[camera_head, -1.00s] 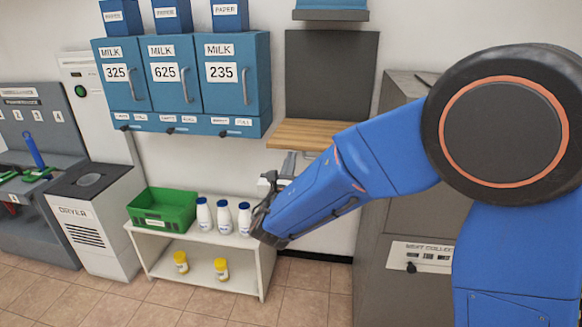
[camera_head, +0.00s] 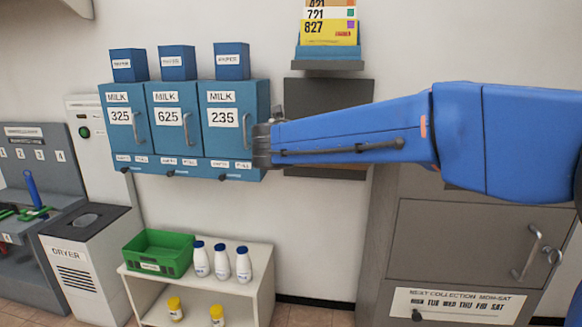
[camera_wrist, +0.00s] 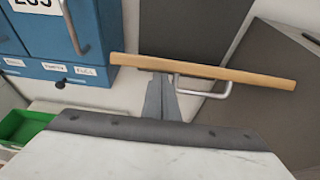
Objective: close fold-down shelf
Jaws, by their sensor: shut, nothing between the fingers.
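The fold-down shelf is a wooden board. In the wrist view the shelf (camera_wrist: 225,73) shows nearly edge-on as a slightly slanted bar, with a bent metal bar (camera_wrist: 215,90) under it. In the head view my arm covers most of it; a brown strip of the shelf (camera_head: 340,173) shows below the arm, under the dark grey wall panel (camera_head: 330,92). How far it is folded I cannot tell. My gripper (camera_wrist: 160,78) is shut and empty, its tips just below the shelf's edge; contact is unclear. Its fingers are hidden in the head view.
Blue milk lockers (camera_head: 182,125) hang close left of the panel. A white low stand (camera_head: 258,285) below holds a green crate (camera_head: 158,252) and white bottles (camera_head: 222,262). A grey collection box (camera_head: 470,245) stands at right. A blue wall holder (camera_head: 330,55) is above the panel.

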